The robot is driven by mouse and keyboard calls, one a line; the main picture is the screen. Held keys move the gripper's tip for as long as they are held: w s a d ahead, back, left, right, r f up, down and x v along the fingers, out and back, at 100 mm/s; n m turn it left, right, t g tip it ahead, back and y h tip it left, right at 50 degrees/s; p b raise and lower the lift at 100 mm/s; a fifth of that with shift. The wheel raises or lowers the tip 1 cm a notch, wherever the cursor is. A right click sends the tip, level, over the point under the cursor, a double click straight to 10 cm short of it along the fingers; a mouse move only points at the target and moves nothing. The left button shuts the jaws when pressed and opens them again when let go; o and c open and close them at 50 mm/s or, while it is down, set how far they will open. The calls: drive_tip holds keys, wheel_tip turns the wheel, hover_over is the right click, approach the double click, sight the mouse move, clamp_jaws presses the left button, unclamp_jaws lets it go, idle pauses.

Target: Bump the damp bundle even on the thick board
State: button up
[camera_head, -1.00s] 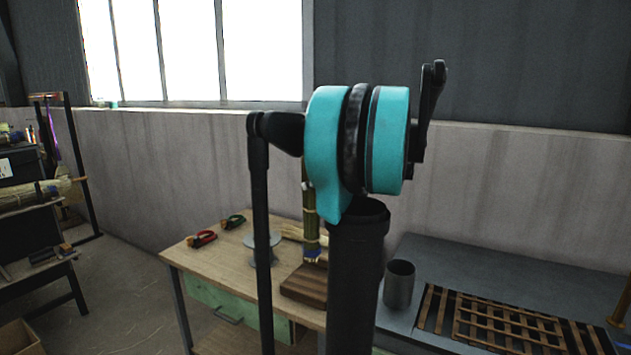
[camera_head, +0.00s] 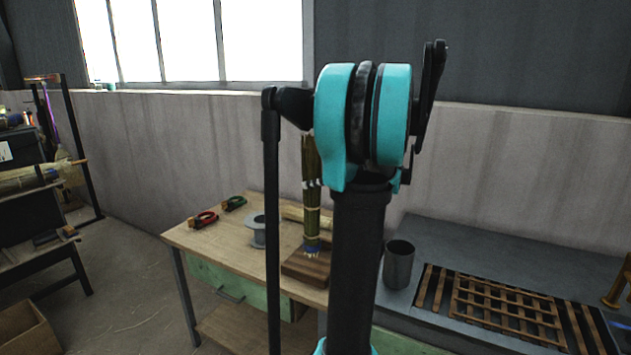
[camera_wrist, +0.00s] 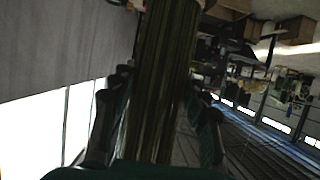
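The bundle (camera_head: 311,215) is a greenish-brown sheaf of stalks with pale bindings and bluish lower ends. It stands upright over the thick board (camera_head: 296,270), a brown wooden block on the workbench. Its lower end appears to meet the board's top, but I cannot tell contact for sure. In the wrist view the bundle (camera_wrist: 163,75) runs between the two dark fingers of my gripper (camera_wrist: 160,110), which close on it from both sides.
On the wooden workbench (camera_head: 205,238) lie red-handled pliers (camera_head: 204,219), green-handled pliers (camera_head: 234,203) and a grey spool (camera_head: 257,232). A metal cup (camera_head: 398,265) and wooden slatted rack (camera_head: 508,310) are on the grey bench at right. Open floor lies left.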

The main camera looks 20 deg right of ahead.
sight(319, 194)
drive_tip(key=c, duration=0.4)
drive_tip(key=shift+f, duration=2.45)
drive_tip(key=shift+r, duration=2.55)
